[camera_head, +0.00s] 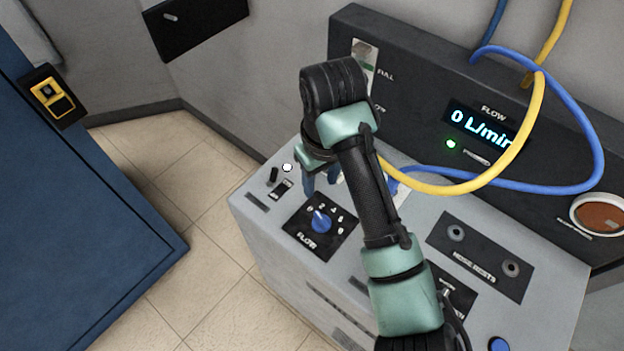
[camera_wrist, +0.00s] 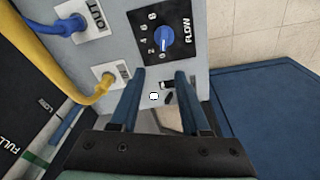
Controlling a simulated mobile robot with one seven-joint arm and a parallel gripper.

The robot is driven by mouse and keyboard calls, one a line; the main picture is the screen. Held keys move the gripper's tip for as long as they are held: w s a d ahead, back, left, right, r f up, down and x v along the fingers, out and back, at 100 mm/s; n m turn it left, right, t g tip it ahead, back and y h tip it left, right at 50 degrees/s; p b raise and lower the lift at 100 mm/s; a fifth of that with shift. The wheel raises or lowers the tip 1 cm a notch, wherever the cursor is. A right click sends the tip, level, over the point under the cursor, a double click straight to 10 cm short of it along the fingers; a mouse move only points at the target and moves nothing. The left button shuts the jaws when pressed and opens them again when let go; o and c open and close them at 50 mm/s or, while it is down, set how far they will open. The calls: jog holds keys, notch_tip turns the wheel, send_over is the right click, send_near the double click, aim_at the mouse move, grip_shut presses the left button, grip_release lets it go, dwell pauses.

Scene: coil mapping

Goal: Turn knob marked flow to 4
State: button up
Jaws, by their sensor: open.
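The blue flow knob (camera_head: 320,221) sits on a black plate marked FLOW on the grey console's top. It also shows in the wrist view (camera_wrist: 165,38), ringed by numbers on one side. Its white pointer mark appears to point at or near 0. The flow display (camera_head: 482,127) reads 0 L/min. My gripper (camera_head: 321,180) is above the console, beyond the knob from the head camera. In the wrist view my gripper (camera_wrist: 160,73) has its two blue fingers apart with nothing between them. The knob lies ahead of the fingertips, not touched.
Yellow (camera_head: 533,120) and blue (camera_head: 590,140) hoses loop over the console at right. Hose rests (camera_head: 483,247) lie right of my arm. A small switch (camera_head: 282,189) and a white button (camera_head: 287,167) sit near the gripper. A blue cabinet (camera_head: 80,230) stands left, with open floor between.

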aim_at(323, 220)
jog(key=shift+g, duration=0.7)
jog(key=f+b, duration=0.1)
jog(key=f, duration=0.3)
jog(key=f+b, duration=0.1)
jog(key=f, duration=0.2)
jog(key=s+f+b, duration=0.1)
jog(key=f, duration=0.3)
jog(key=shift+d+f, duration=0.3)
jog(key=shift+d, duration=0.1)
jog(key=shift+s, duration=0.1)
grip_shut()
